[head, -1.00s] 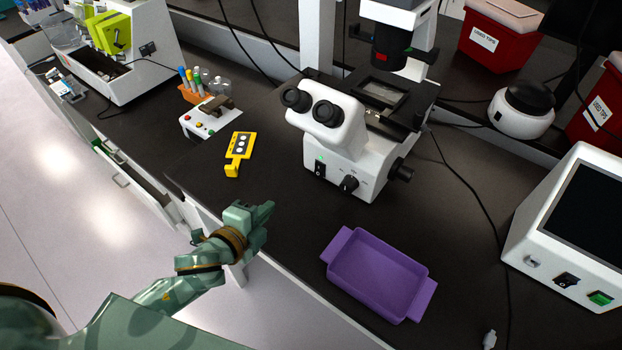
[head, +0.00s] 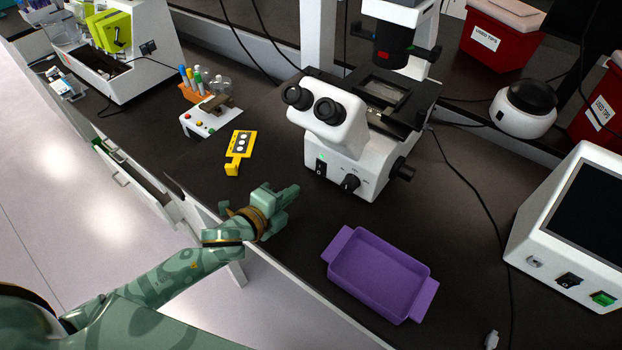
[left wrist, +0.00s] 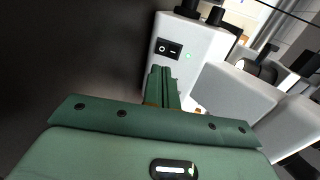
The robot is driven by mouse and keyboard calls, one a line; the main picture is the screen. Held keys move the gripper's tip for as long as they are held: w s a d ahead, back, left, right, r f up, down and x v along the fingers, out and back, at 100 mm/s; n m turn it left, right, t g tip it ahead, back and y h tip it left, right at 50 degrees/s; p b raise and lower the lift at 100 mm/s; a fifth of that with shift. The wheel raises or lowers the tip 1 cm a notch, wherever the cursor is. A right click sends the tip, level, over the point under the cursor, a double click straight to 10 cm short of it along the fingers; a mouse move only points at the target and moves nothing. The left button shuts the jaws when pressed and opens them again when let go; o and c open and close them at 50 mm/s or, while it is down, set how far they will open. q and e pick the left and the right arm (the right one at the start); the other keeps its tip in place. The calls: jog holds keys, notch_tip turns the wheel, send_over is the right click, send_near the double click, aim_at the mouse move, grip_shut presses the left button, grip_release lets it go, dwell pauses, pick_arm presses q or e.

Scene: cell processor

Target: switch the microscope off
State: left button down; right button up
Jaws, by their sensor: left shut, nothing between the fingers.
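The white microscope (head: 350,150) stands on the dark bench. Its front carries a black rocker switch (head: 320,166), a lit green light (head: 323,154) above it and a black knob (head: 349,183). In the left wrist view the rocker switch (left wrist: 168,49) shows its O and line marks, with the green light (left wrist: 189,56) lit beside it. My left gripper (head: 291,192) is shut and empty, in front of the microscope and below the switch, apart from it. In the left wrist view its fingers (left wrist: 161,75) point towards the switch panel. My right gripper is out of view.
A purple tray (head: 335,245) lies to the right of my left gripper. A yellow holder (head: 238,150) and a small white device (head: 207,120) lie to the left. A white box with a screen (head: 570,230) stands at the right. Bench between gripper and microscope is clear.

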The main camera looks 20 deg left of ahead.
aim_at(319, 174)
pick_arm(q)
jog(key=b+x, duration=0.1)
jog(key=x, duration=0.7)
jog(key=shift+w+d+f, duration=0.1)
jog(key=shift+f+b, duration=0.3)
jog(key=shift+b, duration=0.45)
jog(key=shift+w+r, duration=0.1)
jog(key=shift+r, duration=0.15)
